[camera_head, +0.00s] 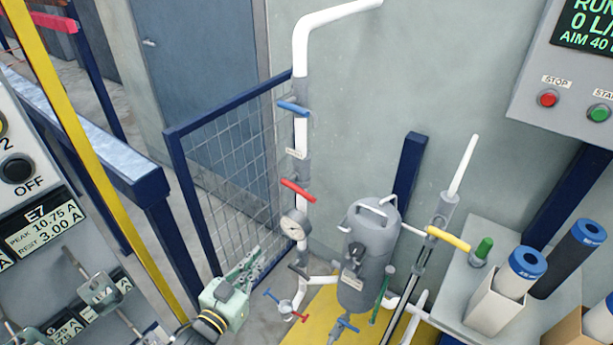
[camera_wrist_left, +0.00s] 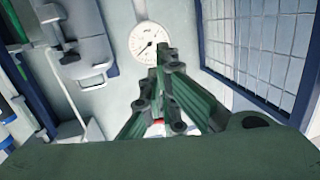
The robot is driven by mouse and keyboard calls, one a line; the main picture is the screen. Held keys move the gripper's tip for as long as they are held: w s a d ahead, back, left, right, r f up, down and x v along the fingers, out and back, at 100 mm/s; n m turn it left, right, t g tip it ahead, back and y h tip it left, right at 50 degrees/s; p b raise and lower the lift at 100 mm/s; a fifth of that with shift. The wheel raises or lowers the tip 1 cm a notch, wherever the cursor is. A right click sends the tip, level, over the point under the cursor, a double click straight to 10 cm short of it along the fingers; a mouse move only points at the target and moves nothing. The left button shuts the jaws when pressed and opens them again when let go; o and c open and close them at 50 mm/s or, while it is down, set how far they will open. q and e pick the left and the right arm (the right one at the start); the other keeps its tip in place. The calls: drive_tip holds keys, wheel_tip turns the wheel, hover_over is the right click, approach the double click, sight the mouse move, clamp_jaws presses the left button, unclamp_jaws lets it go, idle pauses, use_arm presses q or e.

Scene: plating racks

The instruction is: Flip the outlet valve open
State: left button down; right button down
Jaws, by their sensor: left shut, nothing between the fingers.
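The pipework against the wall carries several lever handles: a blue one (camera_head: 293,108) high on the white riser, a red one (camera_head: 298,190) below it, and a yellow one (camera_head: 448,238) on the right-hand pipe. A small valve (camera_head: 285,306) with blue and red ends sits low, and another blue handle (camera_head: 345,325) is under the grey filter housing (camera_head: 368,250). I cannot read which is the outlet valve. My left gripper (camera_head: 256,262) is shut and empty, left of the pressure gauge (camera_head: 294,224). In the left wrist view its fingers (camera_wrist_left: 163,60) overlap the gauge's edge (camera_wrist_left: 150,42). My right gripper is not in view.
A blue-framed mesh panel (camera_head: 235,170) stands behind my left gripper. A yellow post (camera_head: 95,150) and a rack control panel (camera_head: 30,190) are at left. A bench (camera_head: 455,285) with blue-capped cartridges (camera_head: 528,262) is at right, below a stop/start panel (camera_head: 570,80).

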use_arm(q)
drive_tip(key=s+d+r+m+h+p, duration=0.1)
drive_tip(key=d+r+h, duration=0.1)
drive_tip(key=r, duration=0.8)
drive_tip(key=s+d+r+m+t+h+p, duration=0.1)
drive_tip(key=d+r+h, duration=0.2)
drive_tip(key=r, duration=0.7)
drive_tip(key=shift+s+d+r+m, duration=0.25)
drive_tip(key=shift+d+r+m, duration=0.15)
drive_tip(key=shift+d, duration=0.1)
drive_tip(key=shift+w+d, duration=0.1)
wheel_tip(320, 180, up, 3)
drive_tip(key=p, duration=0.4)
hover_over(302, 192)
drive_tip(key=s, duration=0.3)
drive_tip(key=shift+s+f, duration=0.2)
drive_tip(key=shift+f, duration=2.15)
